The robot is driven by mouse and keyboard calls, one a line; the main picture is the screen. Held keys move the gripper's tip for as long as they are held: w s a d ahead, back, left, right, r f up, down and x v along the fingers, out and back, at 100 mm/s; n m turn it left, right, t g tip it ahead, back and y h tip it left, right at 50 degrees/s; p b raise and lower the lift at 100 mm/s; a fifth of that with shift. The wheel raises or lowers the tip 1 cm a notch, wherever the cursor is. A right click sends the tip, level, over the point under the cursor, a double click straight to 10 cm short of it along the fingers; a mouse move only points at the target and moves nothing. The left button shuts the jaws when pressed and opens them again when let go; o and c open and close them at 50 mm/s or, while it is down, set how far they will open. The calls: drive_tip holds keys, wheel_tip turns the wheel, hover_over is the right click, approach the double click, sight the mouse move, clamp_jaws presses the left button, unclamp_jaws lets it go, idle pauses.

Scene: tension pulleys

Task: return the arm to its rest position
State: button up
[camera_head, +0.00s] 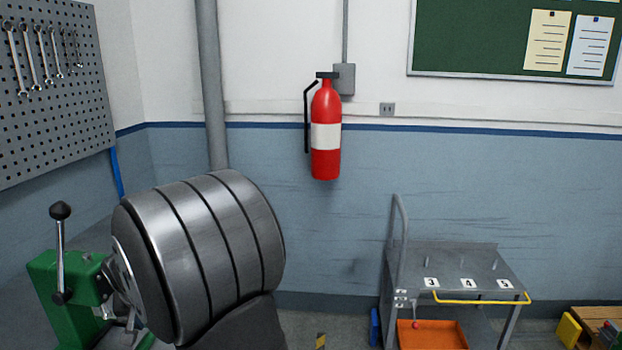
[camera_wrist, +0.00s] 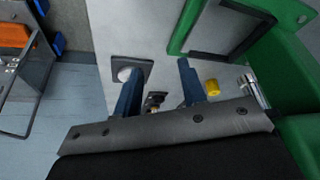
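My gripper (camera_wrist: 158,68) shows in the wrist view as two blue fingers standing apart, with nothing held between them. Behind the fingers is a pale panel (camera_wrist: 170,25). A round white knob on a dark square plate (camera_wrist: 143,66) sits behind the left fingertip. A yellow knob (camera_wrist: 211,87) is right of the right finger. I cannot tell whether the fingers touch the panel. In the head view I cannot make out my gripper. A large grey ribbed metal cylinder (camera_head: 205,250) fills the lower left there; I cannot tell whether it belongs to the machine.
A green machine (camera_head: 65,290) with a black-knobbed lever (camera_head: 60,230) stands at the left. A grey cart (camera_head: 460,265) with numbered labels and an orange tray (camera_head: 430,335) stands at the right. A fire extinguisher (camera_head: 326,130) hangs on the wall. Bare floor shows between machine and cart.

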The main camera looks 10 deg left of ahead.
drive_tip(key=w+d+f+m, duration=0.1)
drive_tip(key=w+d+m, duration=0.1)
drive_tip(key=w+d, duration=0.3)
drive_tip(key=w+d+f+m+h, duration=0.1)
drive_tip(key=w+d, duration=0.4)
drive_tip(key=d, duration=0.6)
drive_tip(key=w+d+f+m+h, duration=0.1)
drive_tip(key=w+d+m, duration=0.1)
drive_tip(key=w+d, duration=0.4)
drive_tip(key=d, duration=0.2)
drive_tip(key=shift+d+f+m, duration=0.3)
drive_tip(key=shift+d+m, duration=0.05)
drive_tip(key=shift+m, duration=0.05)
